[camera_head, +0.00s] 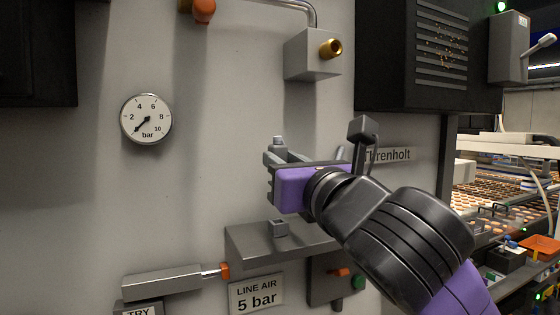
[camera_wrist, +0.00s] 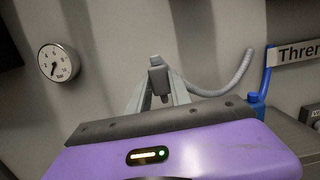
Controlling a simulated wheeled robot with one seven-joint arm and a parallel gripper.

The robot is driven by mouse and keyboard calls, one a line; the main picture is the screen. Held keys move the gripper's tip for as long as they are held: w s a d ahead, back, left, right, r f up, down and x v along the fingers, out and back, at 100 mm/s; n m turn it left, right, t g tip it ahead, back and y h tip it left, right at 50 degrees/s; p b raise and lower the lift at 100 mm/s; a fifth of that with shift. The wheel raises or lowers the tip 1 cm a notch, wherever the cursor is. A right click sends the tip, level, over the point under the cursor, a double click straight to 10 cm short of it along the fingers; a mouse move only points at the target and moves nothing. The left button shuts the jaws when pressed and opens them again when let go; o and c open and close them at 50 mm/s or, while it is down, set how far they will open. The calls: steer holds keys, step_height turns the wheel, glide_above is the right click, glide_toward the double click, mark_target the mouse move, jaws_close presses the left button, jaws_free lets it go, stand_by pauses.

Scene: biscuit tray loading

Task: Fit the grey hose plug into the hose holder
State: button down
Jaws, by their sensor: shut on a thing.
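My gripper (camera_head: 272,158) is shut on the grey hose plug (camera_head: 279,142), in front of the grey wall panel. In the wrist view the plug (camera_wrist: 157,72) stands between the two grey fingertips (camera_wrist: 157,98). A grey hose (camera_wrist: 235,82) curves away to the right behind it; where it joins the plug is hidden. Below the gripper in the head view is a grey shelf-like block (camera_head: 248,239) with a small square grey piece (camera_head: 278,229) on it, which may be the hose holder. The plug is apart from this piece, above it. The wrist view does not show the piece.
A pressure gauge (camera_head: 147,118) is on the wall at the left. A grey box with a brass fitting (camera_head: 331,47) is above. An orange-tipped grey cylinder (camera_head: 165,279) and the "LINE AIR" sign (camera_head: 256,294) are below. The wall between gauge and gripper is clear.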

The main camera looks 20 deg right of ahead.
steer(key=shift+b, duration=0.35)
step_height(320, 180, down, 6)
steer(key=b, duration=0.5)
steer(key=shift+r, duration=0.1)
steer(key=shift+f+b, duration=1.45)
steer(key=shift+b, duration=0.2)
stand_by(1.8)
steer(key=c, duration=1.1)
jaws_free()
steer(key=shift+s, duration=0.1)
steer(key=shift+s+f+b, duration=0.2)
steer(key=shift+s+b, duration=0.75)
steer(key=shift+s, duration=0.3)
steer(key=shift+s+f+b, duration=0.25)
steer(key=shift+s+b, duration=0.7)
steer(key=shift+s, duration=0.35)
steer(key=shift+s+f+b, duration=0.2)
steer(key=shift+s+b, duration=0.75)
steer(key=shift+s, duration=0.3)
